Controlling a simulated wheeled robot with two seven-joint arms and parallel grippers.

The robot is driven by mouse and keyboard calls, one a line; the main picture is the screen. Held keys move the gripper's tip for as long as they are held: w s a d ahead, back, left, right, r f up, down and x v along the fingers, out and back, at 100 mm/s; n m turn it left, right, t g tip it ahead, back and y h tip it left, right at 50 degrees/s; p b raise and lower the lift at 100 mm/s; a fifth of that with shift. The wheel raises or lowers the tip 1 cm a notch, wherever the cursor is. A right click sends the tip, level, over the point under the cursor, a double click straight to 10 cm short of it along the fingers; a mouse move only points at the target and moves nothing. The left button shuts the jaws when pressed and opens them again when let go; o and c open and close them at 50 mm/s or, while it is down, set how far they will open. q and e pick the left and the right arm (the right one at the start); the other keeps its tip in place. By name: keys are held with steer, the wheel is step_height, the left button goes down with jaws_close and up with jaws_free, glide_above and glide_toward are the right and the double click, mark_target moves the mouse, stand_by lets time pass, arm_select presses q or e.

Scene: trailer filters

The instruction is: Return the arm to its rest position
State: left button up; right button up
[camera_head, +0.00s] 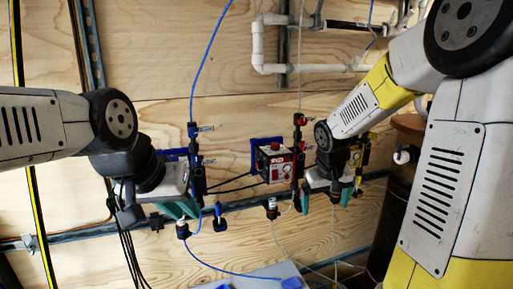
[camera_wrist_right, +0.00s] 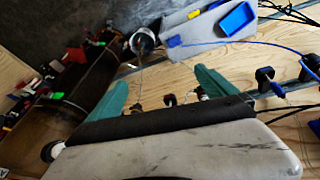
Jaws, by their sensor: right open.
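My right arm (camera_head: 400,70) reaches in from the upper right of the head view. Its gripper (camera_head: 327,198) is in front of the plywood wall, close to the red-and-white box. In the right wrist view its teal fingers (camera_wrist_right: 160,88) stand wide apart, with nothing visibly held between them. My left arm (camera_head: 40,125) comes in from the left. Its gripper (camera_head: 183,209) has teal fingers close to the blue filter fittings (camera_head: 195,160); whether they are apart or closed is hidden by the angle.
The red-and-white box (camera_head: 275,163) is on the wall beside a red-topped fitting column (camera_head: 299,150). White pipes (camera_head: 258,50) run above. A dark brown cylinder (camera_head: 400,190) stands at right. Blue tubing (camera_head: 215,50) and dark cables hang near my left gripper. A blue tray (camera_wrist_right: 236,18) shows in the wrist view.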

steer(key=s+a+r+t+y, duration=0.1)
steer(key=s+a+r, duration=0.1)
steer(key=s+r, duration=0.3)
steer(key=s+a+r+t+y, duration=0.1)
steer(key=s+r, duration=0.5)
steer(key=s, duration=0.7)
steer(key=shift+a+r+m+t+y, duration=0.15)
steer(key=shift+a+m+t+y, duration=0.25)
steer(key=shift+a, duration=0.6)
